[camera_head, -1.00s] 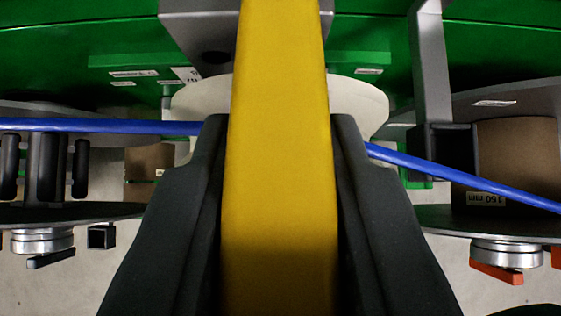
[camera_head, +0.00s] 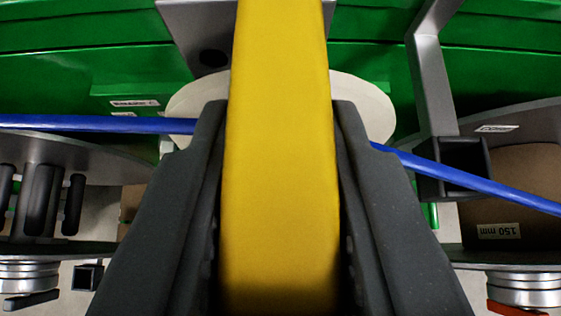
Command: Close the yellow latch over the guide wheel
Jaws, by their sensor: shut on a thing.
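The yellow latch (camera_head: 280,150) is a long flat bar running from the top edge to the bottom edge of the view. My gripper (camera_head: 280,115) is shut on it, with one dark finger along each side. The pale guide wheel (camera_head: 362,105) shows on both sides of the latch, behind it; its middle is hidden by the latch and my fingers. The blue cable (camera_head: 90,124) runs in from the left and out to the lower right, passing behind the latch and fingers.
Green machine panels (camera_head: 100,65) fill the back. A grey metal post (camera_head: 432,80) stands right of the wheel. A reel with a brown core (camera_head: 520,190) is at the right, and another reel flange (camera_head: 100,155) with black rollers (camera_head: 40,195) is at the left.

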